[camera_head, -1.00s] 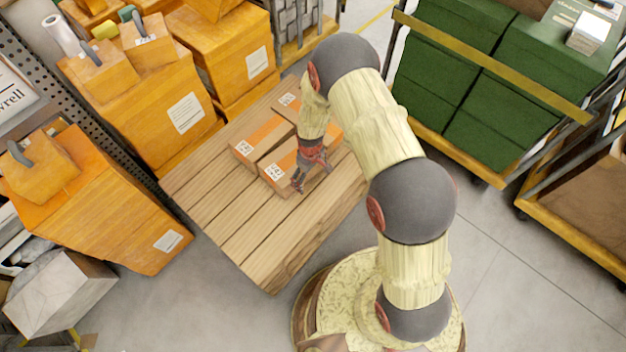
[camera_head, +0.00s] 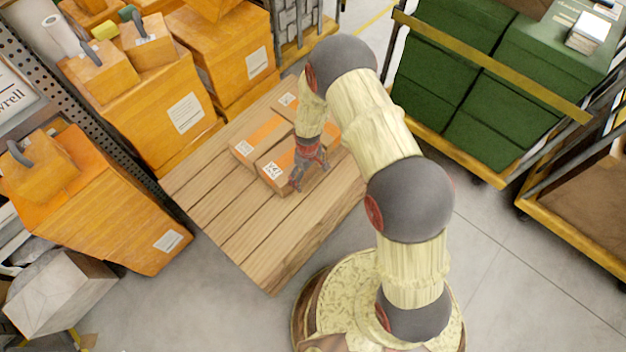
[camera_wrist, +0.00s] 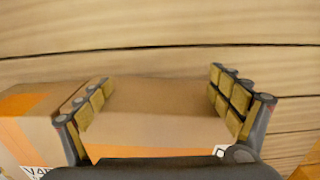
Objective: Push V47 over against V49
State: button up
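Three cardboard boxes with orange bands and white labels lie on a wooden pallet table (camera_head: 235,215). The front box (camera_head: 281,183) is under my gripper, with its label towards the left. The left box (camera_head: 262,131) lies close beside it, with only a narrow dark line between them. A third box (camera_head: 288,101) lies behind, partly hidden by my arm. I cannot read the labels fully; one in the wrist view (camera_wrist: 36,172) starts "V4" on the left-hand box (camera_wrist: 28,112). My gripper (camera_wrist: 150,85) is open, its fingers spread above or around a box (camera_wrist: 160,115); contact is unclear.
Large orange cartons (camera_head: 165,90) stand behind and left of the table. A cart with green boxes (camera_head: 455,80) stands at the right, with another cart (camera_head: 585,190) beyond it. The table's front and left planks are clear.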

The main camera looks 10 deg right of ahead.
jog(key=shift+w+a+r, duration=0.1)
jog(key=shift+w+a, duration=0.1)
jog(key=shift+w, duration=0.15)
jog(key=shift+s, duration=0.1)
jog(key=shift+s+d+p, duration=0.65)
jog(key=shift+s+d, duration=0.25)
jog(key=shift+s, duration=0.3)
notch_tip(320, 180, up, 13)
jog(key=p, duration=0.8)
jog(key=shift+p, duration=0.4)
jog(key=shift+c, duration=0.5)
